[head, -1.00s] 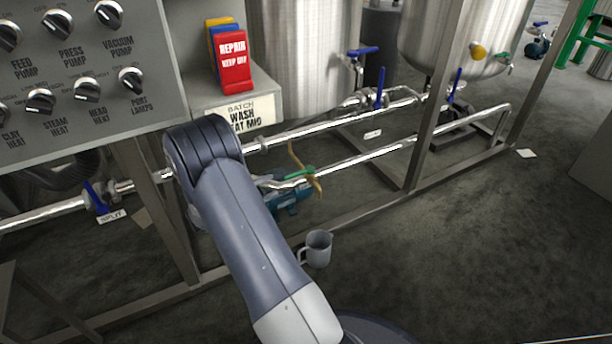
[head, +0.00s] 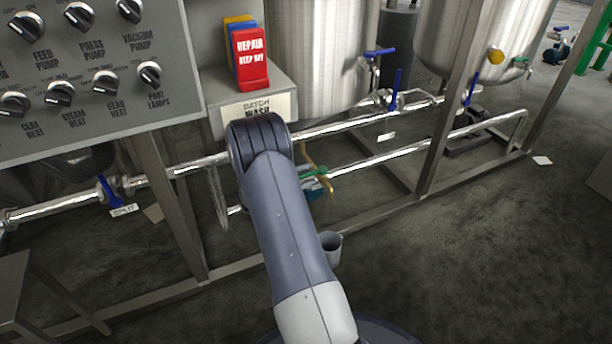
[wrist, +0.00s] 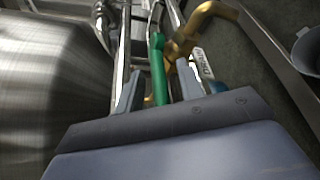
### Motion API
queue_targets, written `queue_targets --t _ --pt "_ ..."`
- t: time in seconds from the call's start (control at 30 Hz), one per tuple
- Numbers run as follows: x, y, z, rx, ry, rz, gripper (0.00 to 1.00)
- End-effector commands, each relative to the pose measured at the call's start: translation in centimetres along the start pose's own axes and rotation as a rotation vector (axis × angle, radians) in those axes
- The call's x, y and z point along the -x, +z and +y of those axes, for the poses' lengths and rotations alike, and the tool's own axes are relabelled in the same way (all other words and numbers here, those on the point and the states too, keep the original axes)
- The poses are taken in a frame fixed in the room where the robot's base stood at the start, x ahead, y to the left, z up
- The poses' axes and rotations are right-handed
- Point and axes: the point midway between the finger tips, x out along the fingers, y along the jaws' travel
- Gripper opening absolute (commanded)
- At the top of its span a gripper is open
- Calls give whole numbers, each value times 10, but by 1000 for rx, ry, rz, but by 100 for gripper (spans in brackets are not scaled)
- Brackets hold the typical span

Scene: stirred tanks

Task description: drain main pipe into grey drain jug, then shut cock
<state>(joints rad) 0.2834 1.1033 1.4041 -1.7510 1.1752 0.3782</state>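The drain cock is brass (wrist: 207,14) with a green lever (wrist: 157,70), and a tag beside it reads as drain. In the head view the green lever (head: 313,171) and brass spout (head: 324,184) show just right of my arm, on the lower pipework. My gripper (wrist: 160,68) is open, its two fingers apart on either side of the green lever in the wrist view; I cannot tell whether they touch it. The arm hides it in the head view. The grey jug (head: 332,246) stands upright on the floor, partly behind my arm. Its rim (wrist: 306,48) shows at the wrist view's right edge.
Shiny pipes (head: 385,156) run across behind a steel frame rail (head: 385,222). Blue-handled valves (head: 396,88) sit on the upper pipe. A control panel (head: 90,70) stands at left, with a steel tank (head: 318,60) behind. Floor at right front is clear.

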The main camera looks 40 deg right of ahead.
Motion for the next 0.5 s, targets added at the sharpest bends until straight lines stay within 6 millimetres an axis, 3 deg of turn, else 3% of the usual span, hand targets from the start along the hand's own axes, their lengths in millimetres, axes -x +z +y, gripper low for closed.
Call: queue_targets --t 0.1,0.5 --pt "0 0 0 0 0 0 36" --pt "0 0 0 0 0 0 3"
